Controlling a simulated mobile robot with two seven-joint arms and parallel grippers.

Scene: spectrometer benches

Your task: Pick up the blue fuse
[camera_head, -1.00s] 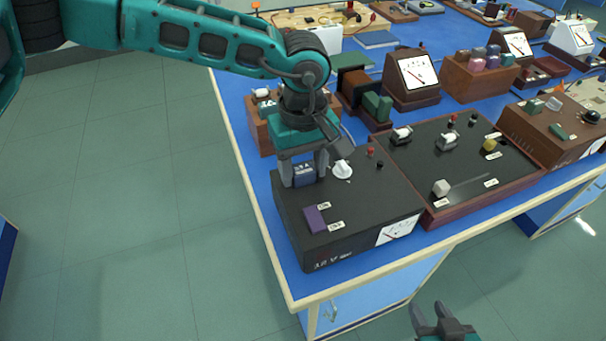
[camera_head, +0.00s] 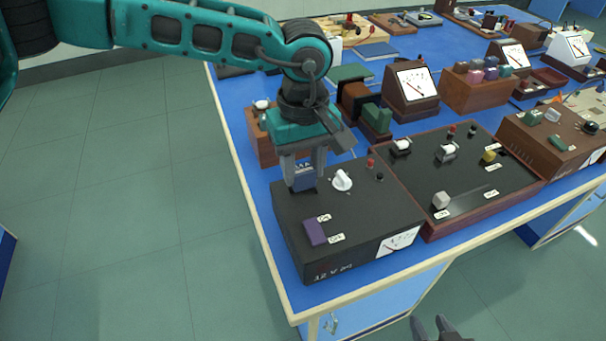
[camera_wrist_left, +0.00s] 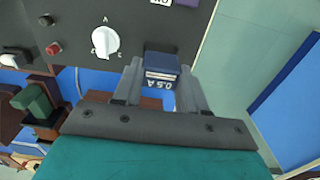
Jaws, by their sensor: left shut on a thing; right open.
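The blue fuse (camera_head: 304,181) is a small dark-blue block between the fingers of my left gripper (camera_head: 305,177), at the back left edge of the black power supply box (camera_head: 345,225). In the left wrist view the fuse (camera_wrist_left: 161,63) shows a "0.5 A" label, with the left gripper's fingers (camera_wrist_left: 160,80) shut on its two sides. I cannot tell whether its underside touches the box. My right gripper (camera_head: 437,328) is open and empty at the bottom edge of the head view, in front of the bench.
A white knob (camera_head: 342,180) stands beside the left gripper, and a purple switch (camera_head: 314,231) is in front. A wooden block (camera_head: 258,140) stands behind. A black circuit board (camera_head: 470,185), green block (camera_head: 377,118) and meter (camera_head: 415,84) are to the right. The floor at left is clear.

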